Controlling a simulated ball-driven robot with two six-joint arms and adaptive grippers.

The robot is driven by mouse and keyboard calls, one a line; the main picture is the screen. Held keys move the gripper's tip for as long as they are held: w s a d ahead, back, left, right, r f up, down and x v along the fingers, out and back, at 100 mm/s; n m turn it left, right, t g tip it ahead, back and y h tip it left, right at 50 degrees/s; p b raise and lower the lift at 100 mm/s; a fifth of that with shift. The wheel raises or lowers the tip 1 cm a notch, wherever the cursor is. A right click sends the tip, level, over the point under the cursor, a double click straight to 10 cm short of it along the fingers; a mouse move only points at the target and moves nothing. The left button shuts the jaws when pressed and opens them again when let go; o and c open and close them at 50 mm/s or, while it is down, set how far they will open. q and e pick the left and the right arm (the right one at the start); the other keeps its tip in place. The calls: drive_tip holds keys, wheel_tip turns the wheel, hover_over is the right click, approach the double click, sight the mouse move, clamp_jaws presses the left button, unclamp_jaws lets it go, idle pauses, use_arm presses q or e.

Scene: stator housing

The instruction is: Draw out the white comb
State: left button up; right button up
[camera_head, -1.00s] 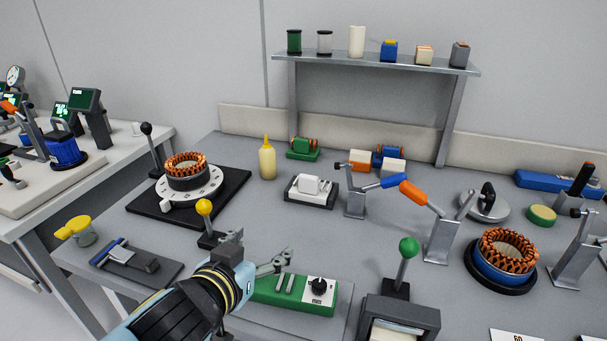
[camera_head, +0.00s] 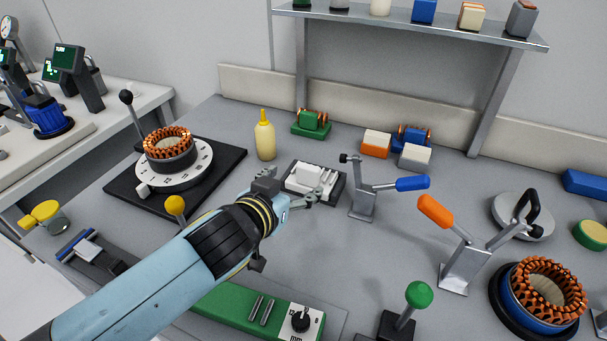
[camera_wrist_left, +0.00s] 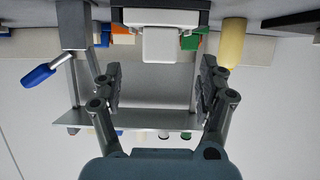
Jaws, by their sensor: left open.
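The white comb (camera_head: 309,176) shows as a blocky white piece in a dark-rimmed tray (camera_head: 291,187) near the middle of the table. Its comb teeth cannot be clearly told. In the left wrist view the white piece (camera_wrist_left: 172,44) sticks out toward my left gripper (camera_wrist_left: 157,78), between the lines of its two fingers. My left gripper (camera_head: 294,189) is open and empty, at the front edge of the tray, with one finger on each side of the white piece. It appears apart from it. My right gripper is not in view.
A blue-handled toggle clamp (camera_head: 367,193) stands close right of the tray. A yellow bottle (camera_head: 265,138) stands behind left. A copper-wound stator on a white turntable (camera_head: 193,177) is at left. An orange-handled clamp (camera_head: 460,265) is at right. Bare table lies between the two clamps.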

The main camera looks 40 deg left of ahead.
sight(307, 176)
use_arm(q)
drive_tip(key=x, duration=0.7)
drive_tip(key=shift+w+f, duration=0.15)
drive_tip(key=shift+w, duration=0.2)
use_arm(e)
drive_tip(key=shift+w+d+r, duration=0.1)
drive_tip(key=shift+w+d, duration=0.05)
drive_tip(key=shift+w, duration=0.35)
use_arm(q)
drive_tip(key=shift+c, duration=0.4)
drive_tip(key=c, duration=1.3)
drive_tip(key=shift+s+d+b, duration=0.2)
drive_tip(key=shift+s+d, duration=0.05)
drive_tip(key=shift+s, duration=0.9)
drive_tip(key=shift+s+d+b, duration=0.2)
drive_tip(key=shift+s+d, duration=0.1)
drive_tip(key=shift+s, duration=0.9)
drive_tip(key=shift+s+d+b, duration=0.2)
drive_tip(key=shift+s+d, duration=0.05)
drive_tip(key=shift+s, duration=0.9)
drive_tip(key=shift+s+d, duration=0.1)
drive_tip(key=shift+s, duration=0.4)
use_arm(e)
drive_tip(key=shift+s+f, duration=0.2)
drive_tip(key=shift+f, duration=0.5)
